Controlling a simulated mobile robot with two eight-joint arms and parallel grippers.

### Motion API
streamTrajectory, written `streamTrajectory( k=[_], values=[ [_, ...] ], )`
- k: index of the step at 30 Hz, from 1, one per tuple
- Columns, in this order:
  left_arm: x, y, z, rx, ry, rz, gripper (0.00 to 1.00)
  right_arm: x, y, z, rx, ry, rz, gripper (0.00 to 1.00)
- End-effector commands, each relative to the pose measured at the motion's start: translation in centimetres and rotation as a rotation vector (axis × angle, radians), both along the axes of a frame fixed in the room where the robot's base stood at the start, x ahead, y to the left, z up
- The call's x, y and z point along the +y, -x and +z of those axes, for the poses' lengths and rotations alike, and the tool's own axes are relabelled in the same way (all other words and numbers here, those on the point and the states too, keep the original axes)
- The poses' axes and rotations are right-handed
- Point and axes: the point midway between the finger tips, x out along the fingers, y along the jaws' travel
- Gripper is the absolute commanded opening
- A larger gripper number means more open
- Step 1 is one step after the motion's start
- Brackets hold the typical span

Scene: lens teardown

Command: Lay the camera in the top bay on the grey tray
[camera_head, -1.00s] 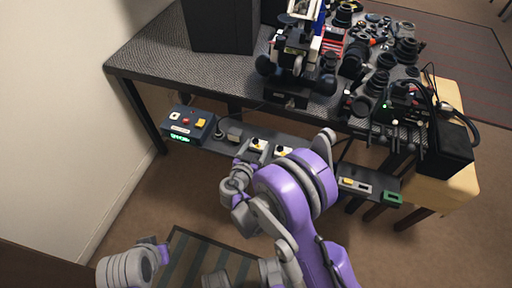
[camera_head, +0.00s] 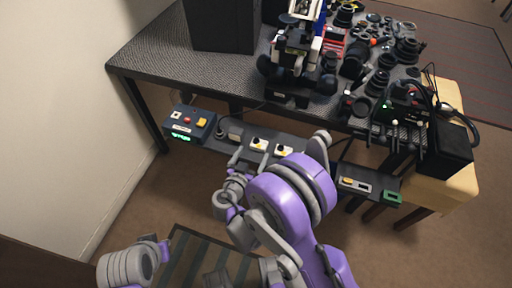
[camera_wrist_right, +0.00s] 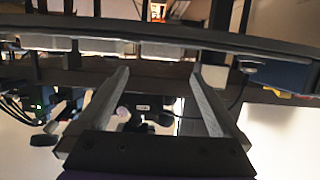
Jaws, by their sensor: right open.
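My right gripper (camera_head: 237,158) is in front of the low shelf under the dark table; it also shows in the right wrist view (camera_wrist_right: 158,75). Its two grey fingers are apart with nothing between them. Several black cameras and lens parts (camera_head: 378,80) crowd the right of the tabletop; I cannot tell which is the task's camera. I cannot make out a grey tray with bays. A grey cylindrical part of my left arm (camera_head: 127,268) shows at the lower left, but no left fingers are visible.
The dark table (camera_head: 165,62) has bare top on its left. A black box (camera_head: 222,25) stands at the back. A control box (camera_head: 188,125) and a strip of switches (camera_head: 272,148) sit on the low shelf. A black device (camera_head: 445,148) stands at the right on a wooden stool.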

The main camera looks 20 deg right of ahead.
Motion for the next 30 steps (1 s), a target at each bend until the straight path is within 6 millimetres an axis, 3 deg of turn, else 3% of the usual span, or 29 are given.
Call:
streamTrajectory(
  k=[3, 9, 17, 20, 24, 30],
  values=[
    [0.0, 0.0, 0.4, -0.001, 0.000, 0.000, 0.00, 1.6, 2.1, 0.9, 0.000, 0.000, 0.005, 1.00],
    [0.0, 0.0, 0.7, -0.002, 0.000, 0.000, 0.00, 3.1, 4.5, 1.7, 0.000, 0.000, 0.002, 1.00],
    [0.0, 0.0, 0.7, -0.003, 0.000, 0.000, 0.00, 3.5, 5.3, 2.0, 0.002, 0.000, -0.001, 1.00],
    [0.0, 0.0, 0.7, -0.003, 0.000, 0.000, 0.00, 2.8, 5.3, 2.2, 0.040, 0.004, -0.006, 1.00],
    [0.0, 0.0, 0.7, -0.003, 0.000, 0.000, 0.00, -0.3, 6.0, 2.9, 0.202, 0.010, -0.013, 1.00],
    [0.0, 0.0, 0.7, -0.003, 0.000, 0.000, 0.00, -5.1, 9.6, 4.2, 0.521, -0.026, 0.048, 1.00]
  ],
)
